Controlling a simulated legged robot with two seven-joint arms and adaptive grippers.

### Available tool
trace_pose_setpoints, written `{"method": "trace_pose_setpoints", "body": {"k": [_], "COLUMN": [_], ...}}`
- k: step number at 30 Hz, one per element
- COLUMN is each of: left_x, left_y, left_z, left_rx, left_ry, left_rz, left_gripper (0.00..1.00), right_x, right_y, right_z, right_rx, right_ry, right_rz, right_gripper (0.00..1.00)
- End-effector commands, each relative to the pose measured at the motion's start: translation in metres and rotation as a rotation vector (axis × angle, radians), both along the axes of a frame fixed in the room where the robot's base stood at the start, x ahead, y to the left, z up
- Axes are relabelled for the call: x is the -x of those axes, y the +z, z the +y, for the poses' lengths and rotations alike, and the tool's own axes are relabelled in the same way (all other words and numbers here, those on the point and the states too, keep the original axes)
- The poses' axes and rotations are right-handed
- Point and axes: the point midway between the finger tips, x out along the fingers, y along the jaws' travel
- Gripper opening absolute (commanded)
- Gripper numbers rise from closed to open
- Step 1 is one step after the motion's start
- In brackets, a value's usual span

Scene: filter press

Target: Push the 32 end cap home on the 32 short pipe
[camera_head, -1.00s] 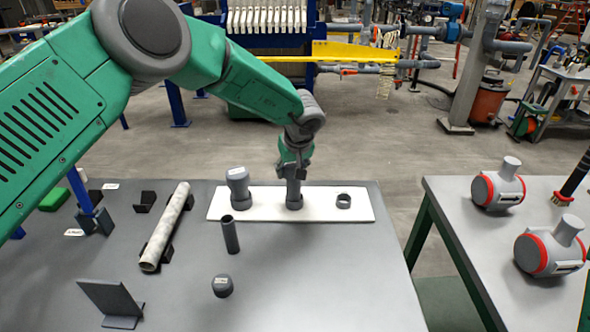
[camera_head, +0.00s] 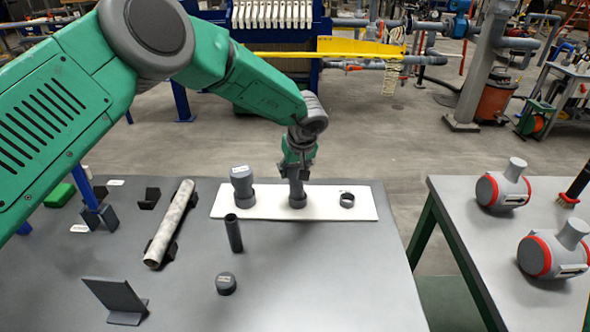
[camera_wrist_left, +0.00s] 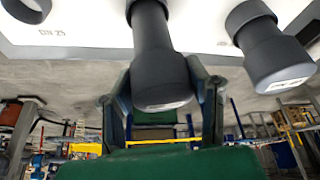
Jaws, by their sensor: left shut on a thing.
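A grey end cap (camera_wrist_left: 162,82) sits over the top of an upright short pipe (camera_wrist_left: 150,28) in the left wrist view. I take these for the 32 cap and 32 pipe, but cannot read the cap's label. The pipe stands in the middle holder (camera_head: 298,203) on the white board (camera_head: 270,207). My left gripper (camera_head: 297,176) points down over it, its two fingers on either side of the cap and shut on it. In the head view the gripper hides most of cap and pipe. I cannot tell how deep the pipe sits in the cap.
Left on the board stands another capped pipe (camera_head: 242,184); right is an empty ring holder (camera_head: 347,200). In front stand a thin dark pipe (camera_head: 234,234) and a loose cap (camera_head: 226,283). A long pale pipe (camera_head: 168,225) lies left. The table's right front is clear.

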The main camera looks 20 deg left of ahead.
Motion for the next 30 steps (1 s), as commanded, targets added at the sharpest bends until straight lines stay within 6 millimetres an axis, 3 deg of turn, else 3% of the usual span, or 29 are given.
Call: {"method": "trace_pose_setpoints", "body": {"k": [30], "left_x": [0.0003], "left_y": [-0.0066], "left_z": [-0.0080], "left_rx": [0.000], "left_ry": [0.000], "left_rz": [0.000], "left_gripper": [0.00], "right_x": [0.0000], "right_y": [0.0042], "right_z": [-0.0001], "right_rx": [0.000], "right_ry": [0.000], "right_rz": [0.000], "right_gripper": [0.50]}}
